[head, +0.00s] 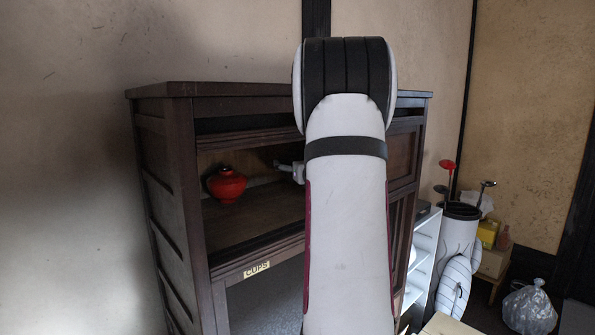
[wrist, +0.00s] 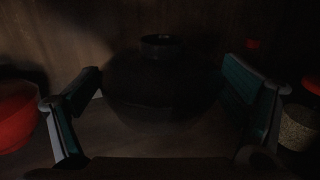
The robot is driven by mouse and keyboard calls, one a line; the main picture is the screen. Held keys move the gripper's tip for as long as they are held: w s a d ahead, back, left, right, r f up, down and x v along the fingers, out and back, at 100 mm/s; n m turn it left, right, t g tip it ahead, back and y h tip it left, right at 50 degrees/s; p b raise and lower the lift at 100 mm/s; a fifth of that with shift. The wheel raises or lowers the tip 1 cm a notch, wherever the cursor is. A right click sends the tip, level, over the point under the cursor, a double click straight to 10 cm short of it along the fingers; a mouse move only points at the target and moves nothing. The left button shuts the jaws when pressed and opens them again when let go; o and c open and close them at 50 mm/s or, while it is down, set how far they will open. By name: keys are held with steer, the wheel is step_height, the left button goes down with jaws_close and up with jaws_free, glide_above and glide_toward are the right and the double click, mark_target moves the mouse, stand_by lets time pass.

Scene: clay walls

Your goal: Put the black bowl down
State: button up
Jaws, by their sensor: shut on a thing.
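The black bowl (wrist: 160,88), round with a narrow raised top, sits upright between the two fingers of my gripper (wrist: 165,105) in the wrist view. My gripper is shut on it, one finger at each side. The bowl is over the shelf surface (wrist: 125,146) of the dark cabinet; in this dim light I cannot tell whether its base touches the shelf. In the head view my arm hides the bowl and most of my gripper; only a small grey part of the gripper shows at the shelf opening.
A red lidded bowl (head: 226,185) stands on the left of the cabinet shelf (head: 240,222) and also shows in the wrist view (wrist: 14,115). A speckled beige vessel (wrist: 297,128) is close to the right finger. A "CUPS" label (head: 257,269) is below the shelf.

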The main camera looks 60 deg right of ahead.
steer(key=shift+w+d, duration=0.45)
steer(key=shift+d, duration=0.2)
step_height(320, 180, down, 3)
steer(key=shift+f+p, duration=0.2)
steer(key=shift+p, duration=0.25)
steer(key=shift+f, duration=0.1)
steer(key=shift+f, duration=0.15)
steer(key=o, duration=1.7)
steer(key=b+v, duration=0.1)
steer(key=v, duration=0.6)
steer(key=shift+s+a, duration=0.15)
steer(key=shift+s, duration=0.05)
